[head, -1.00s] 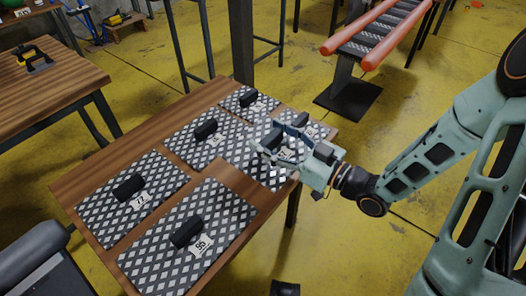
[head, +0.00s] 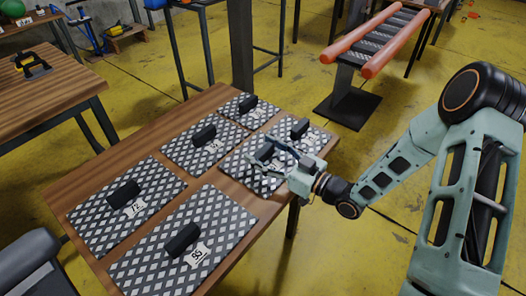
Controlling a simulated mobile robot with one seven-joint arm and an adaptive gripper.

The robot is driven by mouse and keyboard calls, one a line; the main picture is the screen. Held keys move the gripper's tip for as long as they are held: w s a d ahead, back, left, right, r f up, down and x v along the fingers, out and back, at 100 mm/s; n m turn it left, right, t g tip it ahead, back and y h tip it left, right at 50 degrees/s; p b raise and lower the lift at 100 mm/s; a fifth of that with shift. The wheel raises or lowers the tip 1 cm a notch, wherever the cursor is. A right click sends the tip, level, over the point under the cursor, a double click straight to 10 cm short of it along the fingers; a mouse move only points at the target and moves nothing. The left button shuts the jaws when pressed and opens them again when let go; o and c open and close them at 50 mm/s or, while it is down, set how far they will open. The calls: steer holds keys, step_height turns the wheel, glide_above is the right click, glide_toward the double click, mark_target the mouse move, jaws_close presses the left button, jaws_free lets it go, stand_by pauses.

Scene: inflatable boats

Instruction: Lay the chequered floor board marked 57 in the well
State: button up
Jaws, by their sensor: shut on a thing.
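Several chequered floor boards with black block handles lie on the wooden table. My gripper (head: 268,157) is over the right-hand part of the table, shut on the dark handle of a chequered board (head: 240,170). The number on this board is hidden or too small to read. I cannot tell whether the board is clear of the table. Another handle (head: 299,128) stands just behind my gripper. The left board (head: 100,220) appears marked 72; the front board's (head: 150,268) mark looks like 95 or 55. The boat (head: 372,42) has two orange-red tubes with a chequered well between them.
The wooden table (head: 75,185) holds the boards close together. A dark post (head: 241,45) rises behind it. The boat rests on a pedestal (head: 347,105) at the back right, with open yellow floor between. Another wooden table (head: 45,90) stands at the left.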

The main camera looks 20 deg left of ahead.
steer(key=shift+f, duration=0.15)
steer(key=o, duration=1.5)
steer(key=shift+c, duration=0.2)
